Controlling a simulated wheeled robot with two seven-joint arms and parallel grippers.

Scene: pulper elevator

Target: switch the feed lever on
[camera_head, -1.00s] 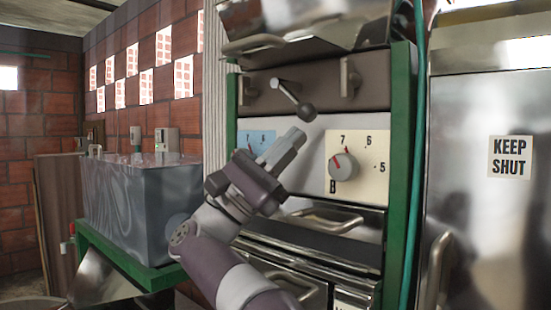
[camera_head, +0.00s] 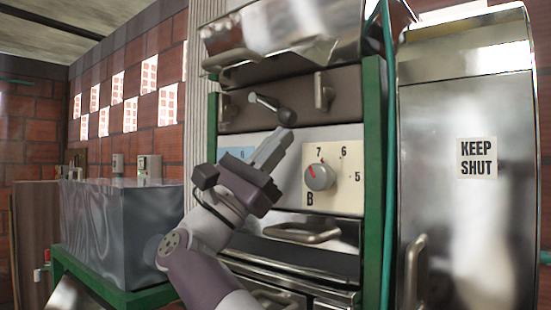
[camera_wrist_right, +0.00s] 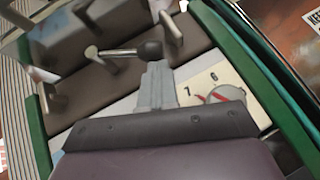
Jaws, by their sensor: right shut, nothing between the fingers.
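The feed lever (camera_head: 265,103) is a metal rod with a dark ball knob (camera_head: 287,117), on a brown panel. It slants down to the right from its pivot. My right gripper (camera_head: 287,134) is shut and empty, its fingertips pointing up just below the knob. In the right wrist view the lever (camera_wrist_right: 115,52) lies across the panel and the fingertips (camera_wrist_right: 157,68) reach the knob's underside; they touch or nearly touch, I cannot tell which. My left gripper is out of view.
Dial B (camera_head: 320,176) sits right of my gripper, and a blue dial plate (camera_head: 236,153) is partly hidden behind it. A bracket (camera_head: 322,92) stands right of the lever. Below are drawer handles (camera_head: 302,234). A steel cabinet (camera_head: 470,220) stands at right.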

